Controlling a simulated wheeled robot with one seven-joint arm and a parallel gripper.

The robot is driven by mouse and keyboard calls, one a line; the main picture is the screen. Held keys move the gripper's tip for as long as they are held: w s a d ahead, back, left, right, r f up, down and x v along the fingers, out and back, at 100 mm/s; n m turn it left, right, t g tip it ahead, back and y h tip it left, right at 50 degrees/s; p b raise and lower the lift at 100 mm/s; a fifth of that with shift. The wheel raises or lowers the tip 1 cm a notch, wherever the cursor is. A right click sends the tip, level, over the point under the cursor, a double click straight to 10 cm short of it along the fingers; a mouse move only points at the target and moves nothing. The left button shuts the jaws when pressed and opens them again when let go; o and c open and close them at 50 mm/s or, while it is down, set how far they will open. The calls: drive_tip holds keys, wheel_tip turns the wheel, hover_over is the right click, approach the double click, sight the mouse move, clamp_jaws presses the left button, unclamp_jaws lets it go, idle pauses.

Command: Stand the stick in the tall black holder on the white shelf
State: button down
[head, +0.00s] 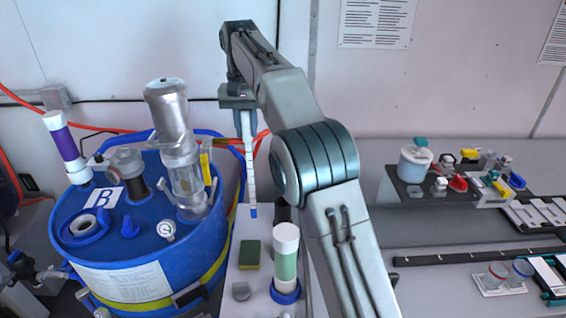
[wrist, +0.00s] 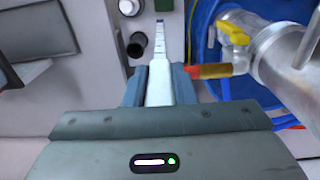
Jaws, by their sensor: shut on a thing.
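The stick (head: 249,165) is white with a blue tip and hangs almost upright below my gripper (head: 238,100). My gripper is shut on its upper part. In the wrist view the stick (wrist: 160,72) runs out between the two fingers of my gripper (wrist: 157,84), its blue tip pointing away. The tall black holder (head: 282,211) stands on the white shelf (head: 236,270), partly hidden by my arm. In the wrist view the holder (wrist: 137,44) shows its dark round top, to the left of the stick and apart from it.
A green-and-white bottle (head: 286,258), a sponge (head: 249,254) and a grey knob-like item (head: 241,291) are on the shelf. A large blue drum (head: 140,245) with a clear cylinder (head: 181,160) stands close to the left. A bench with small parts (head: 450,185) is to the right.

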drive_tip(key=w+d+p, duration=0.6)
drive_tip(key=w+d, duration=0.3)
wheel_tip(320, 180, down, 12)
drive_tip(key=shift+r, duration=0.25)
drive_tip(key=shift+a, duration=0.1)
drive_tip(key=shift+f, duration=0.15)
drive_tip(key=c, duration=1.2)
unclamp_jaws()
wheel_tip(320, 180, up, 14)
drive_tip(key=shift+s+f, duration=0.2)
